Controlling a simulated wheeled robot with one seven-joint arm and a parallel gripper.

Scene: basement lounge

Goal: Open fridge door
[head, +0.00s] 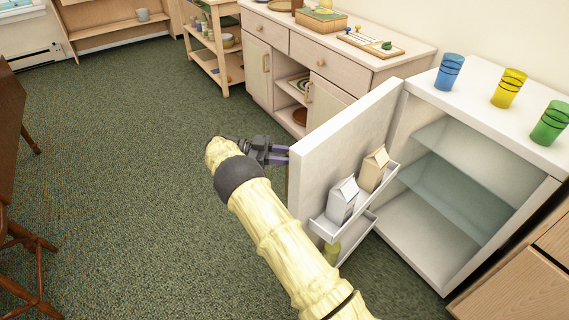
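The small white fridge (403,225) stands at the right with its interior and glass shelves in view. Its white door (310,160) stands wide open, swung out to the left, with its inner side facing right. The door shelf holds two cartons, a white one (342,199) and a tan one (373,168). My gripper (288,155) is at the outer left side of the door, near its free edge. The fingertips meet or pass behind the door edge, so I cannot tell whether they touch or hold anything. Any handle is hidden.
Blue (449,72), yellow (508,88) and green (550,123) cups stand on the fridge top. A pale cabinet (305,60) stands behind the door, with a shelf cart (207,50) beyond. A dark wooden table (10,110) is at the left. The carpet between is clear.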

